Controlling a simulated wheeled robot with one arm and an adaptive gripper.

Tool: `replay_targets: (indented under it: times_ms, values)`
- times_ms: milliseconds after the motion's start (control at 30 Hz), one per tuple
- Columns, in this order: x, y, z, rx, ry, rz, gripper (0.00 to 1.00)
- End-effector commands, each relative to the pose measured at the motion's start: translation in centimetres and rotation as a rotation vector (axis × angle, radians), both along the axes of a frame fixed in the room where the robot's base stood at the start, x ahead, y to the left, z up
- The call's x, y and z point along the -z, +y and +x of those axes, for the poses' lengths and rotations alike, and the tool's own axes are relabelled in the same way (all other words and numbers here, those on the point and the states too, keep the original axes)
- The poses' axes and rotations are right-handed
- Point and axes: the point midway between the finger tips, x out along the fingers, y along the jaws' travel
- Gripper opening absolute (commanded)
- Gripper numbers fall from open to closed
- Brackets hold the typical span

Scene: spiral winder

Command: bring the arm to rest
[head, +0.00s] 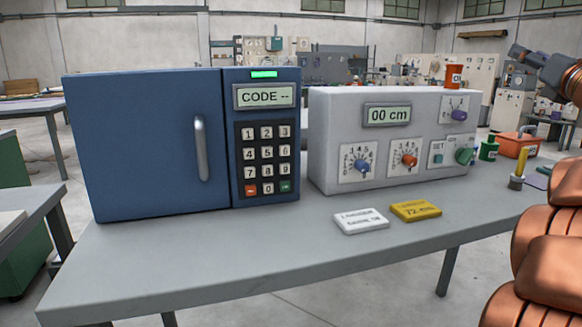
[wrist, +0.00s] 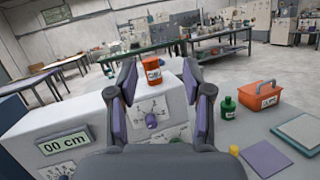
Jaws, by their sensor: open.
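My gripper (wrist: 162,95) is open and empty in the wrist view, its two fingers spread wide apart. Between and beyond them show the grey winder box (wrist: 95,115) and an orange jar (wrist: 151,73) on top of it. In the head view only the gripper's dark end (head: 522,52) shows at the upper right, beside the winder box (head: 330,150) and apart from it. My copper-coloured arm stands at the right edge. The winder's display reads "00 cm".
A blue cabinet (head: 140,145) with a keypad reading "CODE --" stands left on the grey table (head: 240,255). A white card (head: 361,221) and a yellow card (head: 416,210) lie in front. A green bottle (wrist: 228,107) and an orange toolbox (wrist: 261,96) stand right of the winder.

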Motion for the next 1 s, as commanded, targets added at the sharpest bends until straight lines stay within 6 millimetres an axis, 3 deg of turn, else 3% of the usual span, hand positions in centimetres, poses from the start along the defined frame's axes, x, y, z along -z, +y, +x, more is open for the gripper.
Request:
replay_targets:
  times_ms: [33,200,300,433,567,733,867,1000]
  values:
    - [-3.1,0.1,-0.2,0.021,-0.04,0.088,0.5]
    - [-7.0,-1.7,-1.8,0.113,-0.167,0.425,0.5]
    - [-8.0,-2.5,-2.9,0.16,-0.23,0.633,0.5]
    - [-7.7,-3.3,-4.2,0.222,-0.295,0.913,0.5]
    - [-5.7,-3.1,-5.5,0.293,-0.337,1.197,0.5]
    - [-1.2,-1.2,-7.1,0.412,-0.351,1.562,0.5]
    - [3.1,2.0,-8.7,0.541,-0.331,1.826,0.5]
    - [7.9,6.9,-11.1,0.725,-0.276,2.072,0.5]
